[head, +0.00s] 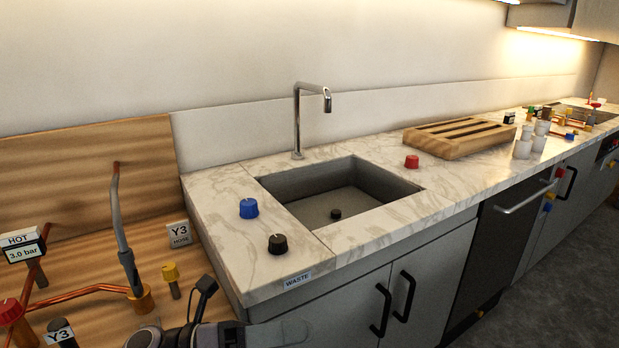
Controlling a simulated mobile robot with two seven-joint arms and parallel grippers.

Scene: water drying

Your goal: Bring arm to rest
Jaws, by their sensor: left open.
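My left gripper (250,308) shows at the bottom edge of the head view, just in front of the counter's near left corner. It is open, with nothing seen between its fingers. Part of it is cut off by the frame's lower edge. My right gripper is not in view.
A wooden board with copper pipes, a grey hose (123,232) and a yellow knob (170,272) stands left of the gripper. The marble counter (215,190) holds a blue knob (248,208), black knob (277,244), sink (325,205), faucet (297,120), red knob (411,162) and slatted wooden rack (450,146).

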